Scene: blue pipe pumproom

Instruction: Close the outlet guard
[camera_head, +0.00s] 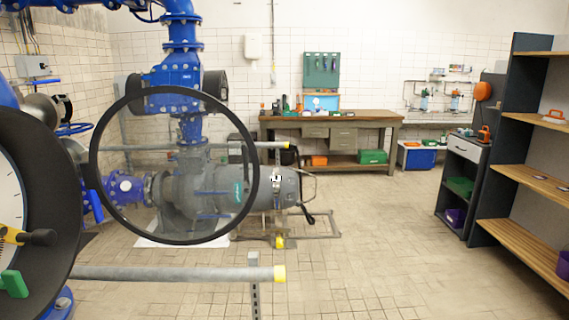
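A large round black ring with a clear pane (98,190) stands at the left-centre, seen nearly face-on. It looks like the guard, swung out from a big gauge; I cannot read a label to confirm this. The gauge (45,190) is at the left edge, cut off by the picture, with a thick black rim and a white dial face. A yellow part with a black knob (38,237) and a green part (14,284) show in front of the dial. The ring is apart from the dial rim in the picture. Neither of my grippers is in view.
A blue pipe with a grey pump (283,188) stands behind the pane. A grey rail (180,273) with a yellow end cap crosses the lower left. A workbench (375,118) is at the back, shelves (525,170) at right. The tiled floor at centre right is clear.

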